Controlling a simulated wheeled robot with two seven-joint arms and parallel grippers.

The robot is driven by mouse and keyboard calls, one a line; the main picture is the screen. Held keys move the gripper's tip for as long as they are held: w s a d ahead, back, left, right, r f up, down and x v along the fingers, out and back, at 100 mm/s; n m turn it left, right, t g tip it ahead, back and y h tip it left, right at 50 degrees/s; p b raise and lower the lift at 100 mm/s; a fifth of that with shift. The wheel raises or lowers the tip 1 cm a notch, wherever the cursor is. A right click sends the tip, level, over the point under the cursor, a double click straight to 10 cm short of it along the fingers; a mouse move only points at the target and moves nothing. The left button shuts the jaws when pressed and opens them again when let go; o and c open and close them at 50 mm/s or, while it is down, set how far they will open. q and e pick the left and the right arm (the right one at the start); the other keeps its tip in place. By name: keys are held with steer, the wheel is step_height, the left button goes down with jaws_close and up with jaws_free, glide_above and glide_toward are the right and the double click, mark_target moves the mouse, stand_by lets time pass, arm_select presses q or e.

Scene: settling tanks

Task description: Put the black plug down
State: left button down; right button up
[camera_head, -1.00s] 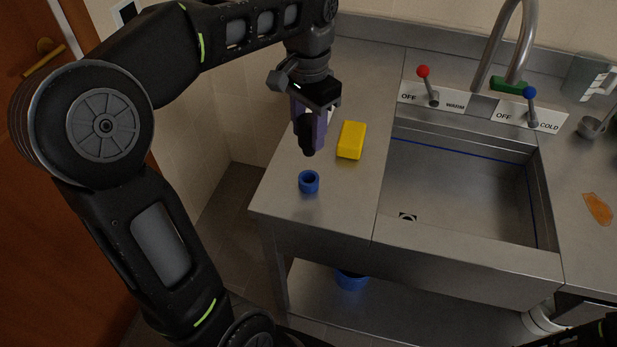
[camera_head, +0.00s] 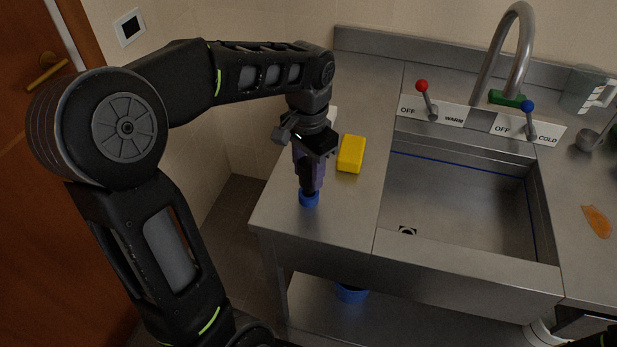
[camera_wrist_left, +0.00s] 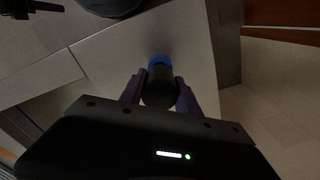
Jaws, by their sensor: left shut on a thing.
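My left gripper (camera_head: 309,184) is shut on the black plug, pointing down over the left part of the steel counter. In the head view the plug is mostly hidden between the fingers. In the left wrist view the black plug (camera_wrist_left: 158,92) shows between the two purple fingers. The blue ring (camera_head: 309,199) is directly below the plug on the counter, and it also shows just past the plug in the left wrist view (camera_wrist_left: 158,60). I cannot tell whether the plug touches the ring or sits in it.
A yellow block (camera_head: 351,154) lies on the counter just right of the left gripper. The sink basin (camera_head: 455,205) is further right, with a faucet (camera_head: 512,50) and red and blue levers behind it. An orange piece (camera_head: 597,221) lies on the right counter. The counter's front-left edge is close.

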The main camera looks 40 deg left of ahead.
arm_select(q)
steer(key=shift+f, duration=1.25)
steer(key=shift+f, duration=0.1)
steer(key=shift+f, duration=0.15)
steer(key=c, duration=0.9)
jaws_free()
step_height(320, 180, up, 13)
steer(key=shift+f+p, duration=0.2)
steer(key=shift+p, duration=0.15)
steer(key=shift+f, duration=0.1)
